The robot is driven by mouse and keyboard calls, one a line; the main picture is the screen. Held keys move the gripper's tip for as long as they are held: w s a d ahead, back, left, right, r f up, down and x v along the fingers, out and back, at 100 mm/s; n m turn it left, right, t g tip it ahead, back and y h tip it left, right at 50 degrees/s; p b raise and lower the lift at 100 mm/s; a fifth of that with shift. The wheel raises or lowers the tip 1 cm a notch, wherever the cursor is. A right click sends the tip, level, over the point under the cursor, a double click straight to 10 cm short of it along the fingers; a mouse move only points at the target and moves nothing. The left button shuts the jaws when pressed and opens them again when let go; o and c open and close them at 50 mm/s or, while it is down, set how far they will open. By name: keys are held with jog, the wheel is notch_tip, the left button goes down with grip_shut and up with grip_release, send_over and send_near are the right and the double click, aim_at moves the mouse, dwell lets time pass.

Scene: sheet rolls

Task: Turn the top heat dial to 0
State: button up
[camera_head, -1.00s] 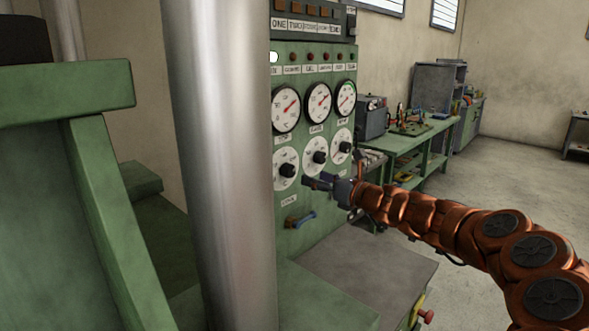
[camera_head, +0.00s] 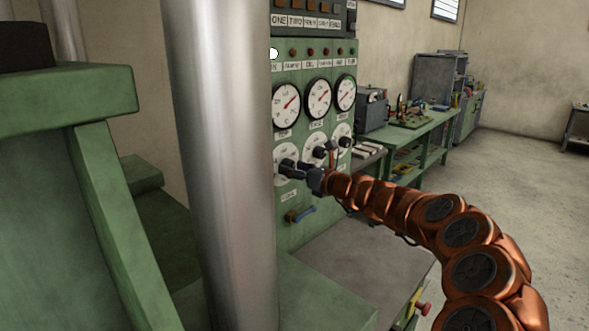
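A green control panel (camera_head: 309,236) carries three gauges above a row of three white dials with black knobs. The left dial (camera_head: 282,177) is partly covered by my gripper and its knob. The middle dial (camera_head: 312,143) and the right dial (camera_head: 341,131) sit beside it, the middle one partly hidden by my gripper. I cannot tell which dial is the top heat dial, as the labels are too small to read. My gripper (camera_head: 300,167) reaches left to the left dial's knob, at or very near it. Whether its fingers are open or shut is unclear.
A large metal column (camera_head: 222,160) stands left of the panel, with green machine framing further left. A grey-topped surface (camera_head: 365,262) lies in front, and a green workbench (camera_head: 425,145) stands behind at right.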

jog(key=c, duration=1.1)
